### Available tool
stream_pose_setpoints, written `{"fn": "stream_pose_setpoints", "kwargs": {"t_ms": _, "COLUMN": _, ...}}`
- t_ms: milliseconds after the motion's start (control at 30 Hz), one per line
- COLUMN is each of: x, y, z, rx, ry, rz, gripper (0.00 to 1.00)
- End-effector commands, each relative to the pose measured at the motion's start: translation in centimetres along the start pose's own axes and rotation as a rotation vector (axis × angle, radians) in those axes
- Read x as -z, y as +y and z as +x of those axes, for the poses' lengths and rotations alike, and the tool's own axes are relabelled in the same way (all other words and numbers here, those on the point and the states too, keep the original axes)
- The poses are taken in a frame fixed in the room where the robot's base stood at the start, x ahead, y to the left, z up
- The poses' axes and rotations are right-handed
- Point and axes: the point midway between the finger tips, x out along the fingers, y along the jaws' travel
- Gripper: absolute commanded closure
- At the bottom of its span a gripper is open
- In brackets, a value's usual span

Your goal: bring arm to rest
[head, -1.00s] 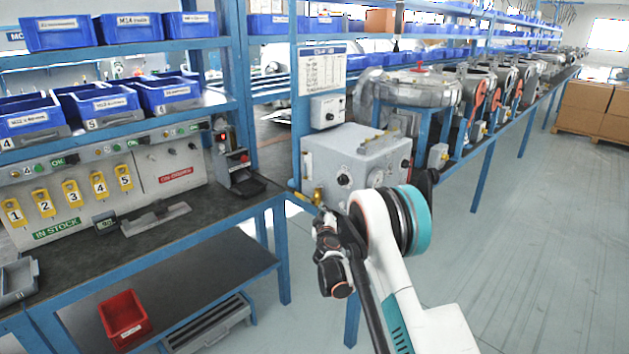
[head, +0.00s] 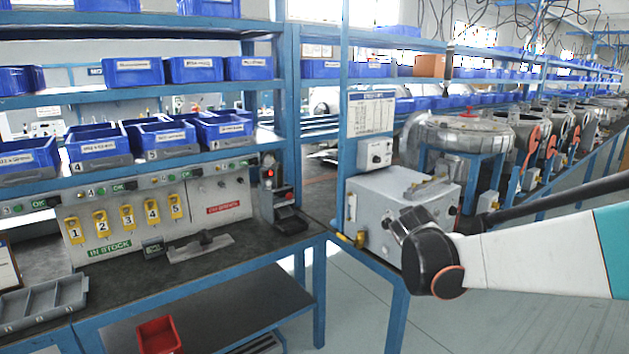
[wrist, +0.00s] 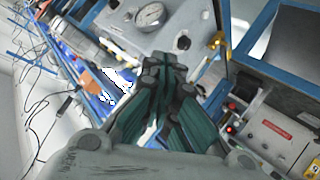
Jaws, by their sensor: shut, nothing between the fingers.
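My arm reaches in from the right edge of the head view, its white link nearly level, and ends in a dark joint in front of the grey control box (head: 375,215). My gripper's fingers cannot be made out in the head view. In the wrist view my gripper (wrist: 163,68) is shut and empty, its green-padded fingers meeting at the tips. Beyond the tips the wrist view shows a grey box face with a round gauge (wrist: 150,15) and a brass fitting (wrist: 217,40).
A blue-framed bench (head: 215,262) with numbered yellow tags (head: 127,217) and a grey tray (head: 42,305) is at left. Blue bins (head: 97,147) fill shelves above. A red bin (head: 158,336) sits low. Blower machines (head: 460,135) line the back right. Floor shows at lower right.

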Motion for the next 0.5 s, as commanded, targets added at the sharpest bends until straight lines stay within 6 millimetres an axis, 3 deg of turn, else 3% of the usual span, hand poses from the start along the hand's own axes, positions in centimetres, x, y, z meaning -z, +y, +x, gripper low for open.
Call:
{"fn": "stream_pose_setpoints", "kwargs": {"t_ms": 33, "x": -0.6, "y": 0.5, "z": -1.9, "rx": 0.011, "ry": -0.021, "rz": 0.017, "gripper": 1.0}}
{"fn": "stream_pose_setpoints", "kwargs": {"t_ms": 233, "x": -3.8, "y": 1.4, "z": -8.5, "rx": 0.065, "ry": -0.107, "rz": 0.081, "gripper": 1.0}}
{"fn": "stream_pose_setpoints", "kwargs": {"t_ms": 500, "x": -9.4, "y": 1.0, "z": -17.2, "rx": 0.156, "ry": -0.218, "rz": 0.159, "gripper": 1.0}}
